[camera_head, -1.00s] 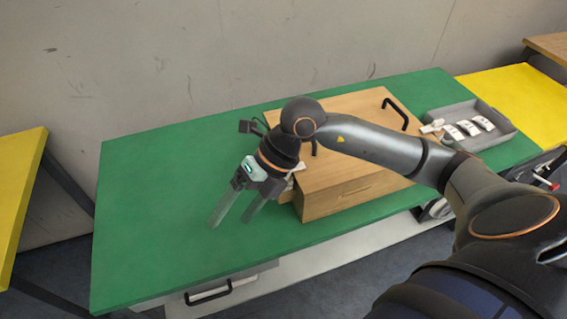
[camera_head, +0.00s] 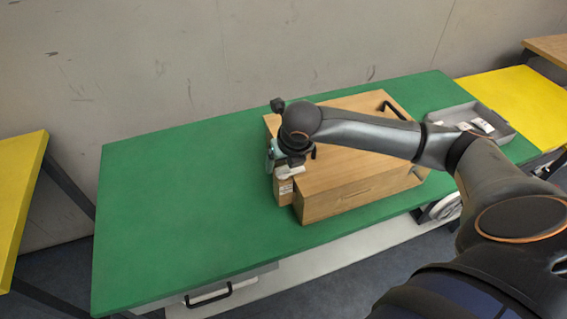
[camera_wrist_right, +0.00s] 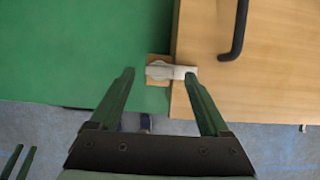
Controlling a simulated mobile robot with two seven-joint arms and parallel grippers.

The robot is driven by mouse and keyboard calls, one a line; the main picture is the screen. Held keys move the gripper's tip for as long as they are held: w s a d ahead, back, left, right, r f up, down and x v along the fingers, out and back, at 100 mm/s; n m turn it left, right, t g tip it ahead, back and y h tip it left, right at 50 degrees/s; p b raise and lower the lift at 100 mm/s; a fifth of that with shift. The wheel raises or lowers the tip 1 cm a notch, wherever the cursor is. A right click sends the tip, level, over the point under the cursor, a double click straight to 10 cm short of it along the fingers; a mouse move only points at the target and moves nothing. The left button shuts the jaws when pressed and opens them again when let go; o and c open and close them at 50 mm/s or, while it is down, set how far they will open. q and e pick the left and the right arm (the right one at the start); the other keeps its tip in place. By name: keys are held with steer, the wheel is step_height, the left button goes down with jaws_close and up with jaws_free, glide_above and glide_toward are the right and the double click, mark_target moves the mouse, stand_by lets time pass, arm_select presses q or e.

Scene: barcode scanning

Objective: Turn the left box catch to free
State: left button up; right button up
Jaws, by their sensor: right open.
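The wooden box (camera_head: 350,180) stands on the green table (camera_head: 180,215). Its left catch (camera_wrist_right: 165,70) is a pale lever on a small wooden block at the box's left edge. The lever lies sideways, its right end reaching over the box edge. My right gripper (camera_wrist_right: 159,75) is open, with one fingertip left of the catch and the other near the lever's right end. Contact cannot be told. In the head view my right wrist hides most of the fingers. Two parted dark prongs at the wrist view's lower left look like my left gripper (camera_wrist_right: 22,147).
Black handles (camera_head: 395,108) stand up from the box lid. A grey tray (camera_head: 505,133) with white pieces is at the table's right end. Yellow tables stand at the left (camera_head: 18,190) and right (camera_head: 515,95). The green table's left half is clear.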

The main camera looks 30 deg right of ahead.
steer(key=shift+x, duration=1.1)
jaws_close()
